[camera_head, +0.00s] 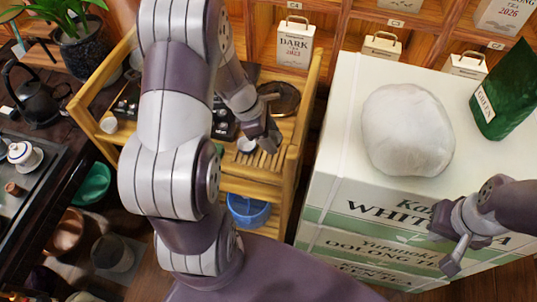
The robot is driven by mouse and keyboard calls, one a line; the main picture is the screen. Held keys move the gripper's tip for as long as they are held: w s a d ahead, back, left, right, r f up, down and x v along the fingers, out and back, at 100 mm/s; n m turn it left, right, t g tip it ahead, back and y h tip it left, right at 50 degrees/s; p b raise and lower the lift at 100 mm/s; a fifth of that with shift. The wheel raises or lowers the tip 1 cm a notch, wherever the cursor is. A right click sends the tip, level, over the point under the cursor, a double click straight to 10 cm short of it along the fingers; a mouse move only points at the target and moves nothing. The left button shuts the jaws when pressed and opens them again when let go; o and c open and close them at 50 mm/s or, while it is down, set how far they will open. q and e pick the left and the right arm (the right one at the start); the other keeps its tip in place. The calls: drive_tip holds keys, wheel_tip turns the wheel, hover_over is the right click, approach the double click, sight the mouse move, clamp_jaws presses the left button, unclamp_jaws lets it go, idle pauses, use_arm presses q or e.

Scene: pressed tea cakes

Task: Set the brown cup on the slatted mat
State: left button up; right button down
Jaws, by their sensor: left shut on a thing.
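My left gripper (264,142) is over the right part of the wooden cart, just above the slatted mat (268,161). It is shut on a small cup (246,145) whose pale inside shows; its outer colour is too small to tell. The cup is at the mat's back left edge, and I cannot tell whether it touches the mat. A small brown cup-like piece (13,188) is on the dark tray at the far left. My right gripper (446,252) is empty, with its fingers apart, in front of the white tea boxes.
The cart (229,187) has raised wooden side rails and a round dark dish (279,98) behind the mat. A blue bucket (248,211) is below. White tea boxes (335,150) bearing a pale round cake (407,130) stand on the right. My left arm hides the cart's middle.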

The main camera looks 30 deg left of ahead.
use_arm(q)
wheel_tip(320, 180, down, 5)
drive_tip(key=shift+a+f+b, duration=0.15)
drive_tip(key=shift+f+b, duration=0.05)
drive_tip(key=shift+b, duration=0.25)
drive_tip(key=shift+f, duration=0.2)
drive_tip(key=o, duration=1)
